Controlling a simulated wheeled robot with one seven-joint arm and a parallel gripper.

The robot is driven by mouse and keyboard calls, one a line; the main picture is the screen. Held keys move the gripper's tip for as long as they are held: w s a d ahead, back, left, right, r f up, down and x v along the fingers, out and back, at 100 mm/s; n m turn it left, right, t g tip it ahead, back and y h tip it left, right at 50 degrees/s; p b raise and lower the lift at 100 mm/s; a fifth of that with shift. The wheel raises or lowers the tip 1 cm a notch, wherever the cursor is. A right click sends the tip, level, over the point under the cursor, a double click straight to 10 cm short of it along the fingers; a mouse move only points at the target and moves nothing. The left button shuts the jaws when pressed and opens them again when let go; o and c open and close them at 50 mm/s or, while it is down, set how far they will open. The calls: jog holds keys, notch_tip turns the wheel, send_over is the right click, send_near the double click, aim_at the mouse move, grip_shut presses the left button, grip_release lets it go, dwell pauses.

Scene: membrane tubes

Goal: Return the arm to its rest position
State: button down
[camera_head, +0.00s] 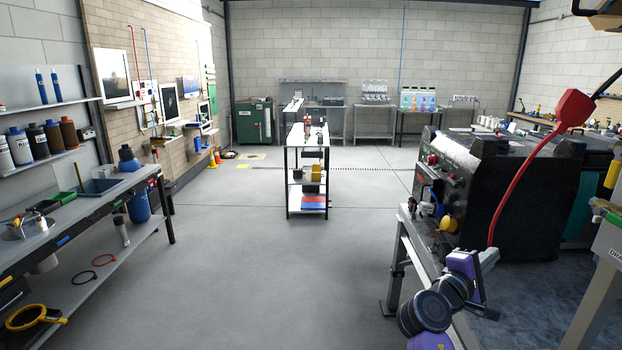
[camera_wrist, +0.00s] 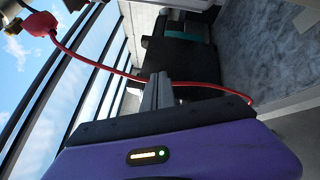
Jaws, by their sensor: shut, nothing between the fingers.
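My arm (camera_head: 428,308), purple and dark grey, is folded at the lower right of the head view. My gripper (camera_head: 489,256) is at its end, beside the workbench on the right. In the wrist view my gripper (camera_wrist: 158,88) shows two grey fingers together above the purple hand, with nothing between them. A red hose (camera_wrist: 120,70) passes behind the fingers in that view. I cannot make out any membrane tube held by the gripper.
A black machine (camera_head: 530,195) stands close to my arm on the right. The red hose (camera_head: 515,180) hangs down near my gripper. A grey bench (camera_head: 100,215) runs along the left, and a narrow shelf cart (camera_head: 290,180) stands ahead. The floor (camera_head: 270,270) between is clear.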

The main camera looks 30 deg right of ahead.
jog(key=w+a+f+n+t+y, duration=0.1)
jog(key=a+f+t+y, duration=0.85)
jog(key=a, duration=0.75)
jog(key=s+a+f+m+t+y, duration=0.1)
jog(key=s+a+f+t+y, duration=0.2)
jog(key=a, duration=0.4)
jog(key=s+a+f+m+t+y, duration=0.1)
jog(key=s+a+t+y, duration=0.1)
jog(key=s+a, duration=0.4)
jog(key=s+a+m+y, duration=0.1)
jog(key=s+a, duration=0.3)
jog(key=s, duration=0.3)
jog(key=s+a+m+g+y, duration=0.1)
jog(key=s+a, duration=0.3)
jog(key=s, duration=0.4)
jog(key=s+a+r+m+g+y, duration=0.1)
jog(key=s+a, duration=0.3)
jog(key=s, duration=0.4)
jog(key=shift+m+y, duration=0.55)
jog(key=shift+m, duration=0.35)
jog(key=shift+s+a, duration=0.1)
